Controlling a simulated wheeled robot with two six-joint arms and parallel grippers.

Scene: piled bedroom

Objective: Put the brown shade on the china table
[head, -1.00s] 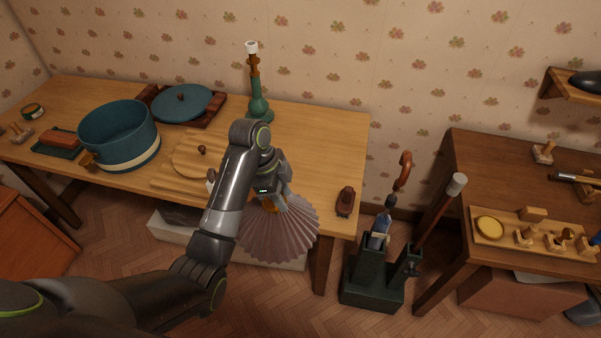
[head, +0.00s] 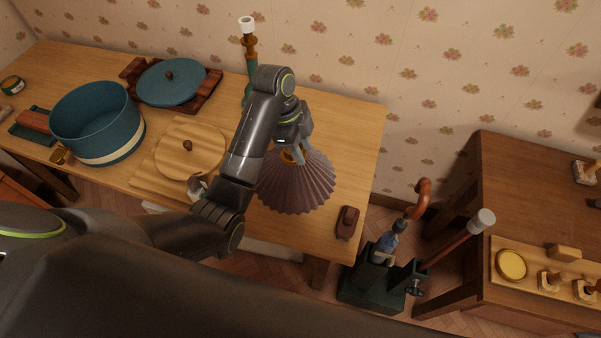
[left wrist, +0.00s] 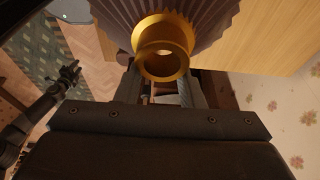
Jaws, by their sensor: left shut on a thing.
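The brown pleated shade (head: 298,187) is in my left gripper (head: 291,150), narrow end up. In the left wrist view the jaws are closed at its brass collar (left wrist: 164,62); pleats (left wrist: 232,22) spread beyond. In the head view the shade appears over the right part of the long wooden table (head: 345,125); I cannot tell whether it touches the top. A green lamp base (head: 248,45) with a white tip stands at the table's back, partly behind my left arm. My right gripper (left wrist: 70,73) seems to show small in the left wrist view, its jaws unclear.
A brown shoe-like object (head: 347,222) lies near the table's front right corner. A blue pot (head: 97,125), a blue lid (head: 172,82) and a round wooden lid (head: 190,150) occupy the left part. A dark stand (head: 372,290) with handles stands on the floor before a second table (head: 520,190).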

